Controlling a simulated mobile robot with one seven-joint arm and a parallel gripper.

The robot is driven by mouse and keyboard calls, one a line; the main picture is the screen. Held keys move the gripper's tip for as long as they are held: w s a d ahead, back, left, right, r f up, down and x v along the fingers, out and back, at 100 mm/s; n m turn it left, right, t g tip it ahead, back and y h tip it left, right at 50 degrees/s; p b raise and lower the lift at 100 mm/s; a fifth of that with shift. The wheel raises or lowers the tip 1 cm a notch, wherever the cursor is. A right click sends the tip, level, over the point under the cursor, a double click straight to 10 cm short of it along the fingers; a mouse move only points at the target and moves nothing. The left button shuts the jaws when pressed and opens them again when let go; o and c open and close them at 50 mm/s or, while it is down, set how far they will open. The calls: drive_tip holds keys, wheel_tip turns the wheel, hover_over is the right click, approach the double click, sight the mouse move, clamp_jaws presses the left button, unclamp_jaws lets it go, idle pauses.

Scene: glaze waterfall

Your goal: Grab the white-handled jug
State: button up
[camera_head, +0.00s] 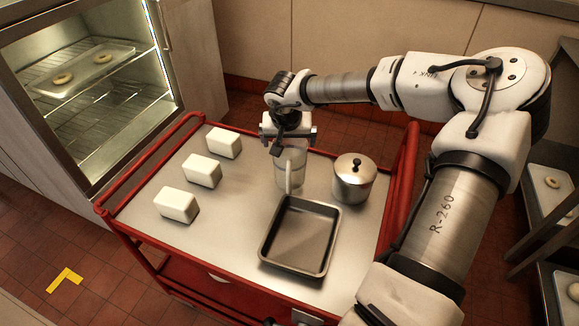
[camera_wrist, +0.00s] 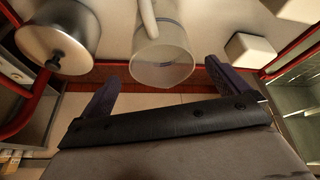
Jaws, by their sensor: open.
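The clear jug (camera_head: 296,160) with its white handle (camera_head: 288,180) stands upright on the cart's top, left of a lidded metal pot. The handle faces the front of the cart. In the wrist view the jug (camera_wrist: 165,66) is seen from above, with its handle (camera_wrist: 148,20) at the top edge of the picture. My gripper (camera_head: 284,148) is at the jug's far side, close to its rim. In the wrist view the fingers of my gripper (camera_wrist: 161,92) are spread wide, with the jug beyond and between them. Nothing is held. I cannot tell whether the fingers touch the jug.
The metal pot (camera_head: 353,182) stands close right of the jug. An empty dark tray (camera_head: 262,246) lies in front. Several white blocks (camera_head: 202,170) stand at the left. Red rails (camera_head: 152,158) edge the cart. An open lit cabinet (camera_head: 100,95) is at the left.

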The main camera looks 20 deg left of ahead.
sight(290, 148)
drive_tip(key=shift+w+p+x, duration=0.2)
drive_tip(key=shift+p+x, duration=0.35)
drive_tip(key=shift+x, duration=1.2)
drive_tip(key=shift+w+p+x, duration=0.2)
drive_tip(key=shift+p+x, duration=0.35)
drive_tip(key=shift+x, duration=1.25)
drive_tip(key=shift+r, duration=0.2)
drive_tip(key=c, duration=1.1)
